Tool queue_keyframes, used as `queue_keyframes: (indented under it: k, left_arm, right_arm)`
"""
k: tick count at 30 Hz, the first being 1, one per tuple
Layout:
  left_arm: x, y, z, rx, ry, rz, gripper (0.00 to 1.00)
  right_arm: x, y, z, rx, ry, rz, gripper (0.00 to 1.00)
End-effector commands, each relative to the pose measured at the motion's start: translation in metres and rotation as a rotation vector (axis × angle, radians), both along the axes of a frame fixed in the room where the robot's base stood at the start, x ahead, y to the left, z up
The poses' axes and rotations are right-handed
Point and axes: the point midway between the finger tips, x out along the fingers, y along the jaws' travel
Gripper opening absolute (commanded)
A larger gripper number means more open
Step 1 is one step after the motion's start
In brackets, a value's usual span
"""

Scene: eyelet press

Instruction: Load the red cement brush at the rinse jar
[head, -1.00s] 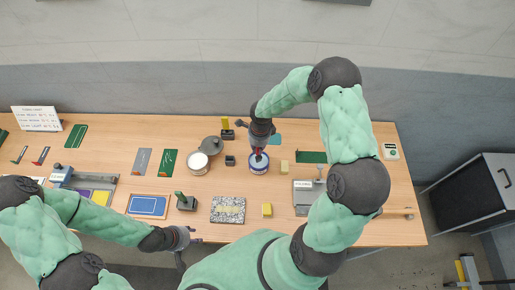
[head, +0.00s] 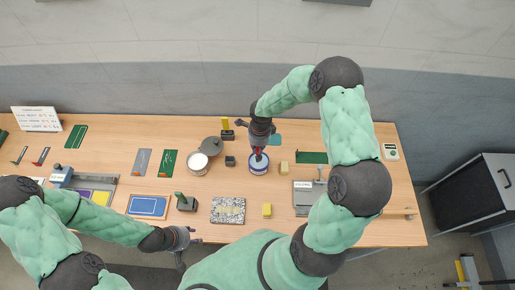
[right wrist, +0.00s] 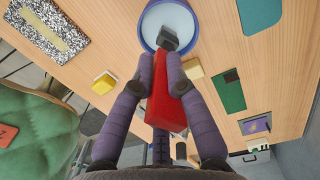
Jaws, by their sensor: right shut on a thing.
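The red brush (right wrist: 165,108) is in my right gripper (right wrist: 165,72), whose two fingers are shut on its red handle. The grey brush head (right wrist: 167,39) points at the round jar (right wrist: 145,28) and overlaps its opening; I cannot tell how deep it reaches. In the head view the jar (head: 259,169) is white with a blue rim, and my right gripper (head: 258,148) is directly above it, with a bit of red showing. My left gripper (head: 189,247) is near the table's front edge, fingers apart and empty.
A white round tub (head: 197,168) and a grey round lid (head: 211,146) stand left of the jar. A yellow block (head: 284,168) is close on its right. A speckled pad (head: 228,218) and another yellow block (head: 267,210) lie in front. A grey box (head: 305,203) stands front right.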

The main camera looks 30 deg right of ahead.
Motion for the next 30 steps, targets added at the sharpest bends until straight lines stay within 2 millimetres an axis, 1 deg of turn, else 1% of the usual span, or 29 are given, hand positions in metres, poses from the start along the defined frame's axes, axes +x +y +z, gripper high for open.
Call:
queue_keyframes:
  k: [3,21,25,30]
  left_arm:
    - [0.0,0.0,0.004,0.0,0.0,0.0,0.4]
    - [0.0,0.0,0.017,0.0,0.0,0.0,0.4]
    - [0.0,0.0,0.019,0.0,0.0,0.0,0.4]
    - [0.0,0.0,0.019,0.0,0.0,0.0,0.4]
  right_arm:
    - [0.001,0.0,0.01,0.0,-0.002,0.001,0.0]
    - [0.002,-0.001,0.052,-0.001,-0.004,-0.001,0.0]
    - [0.002,-0.001,0.058,-0.001,-0.005,-0.001,0.0]
    - [0.001,-0.001,0.06,-0.001,-0.004,0.0,0.0]
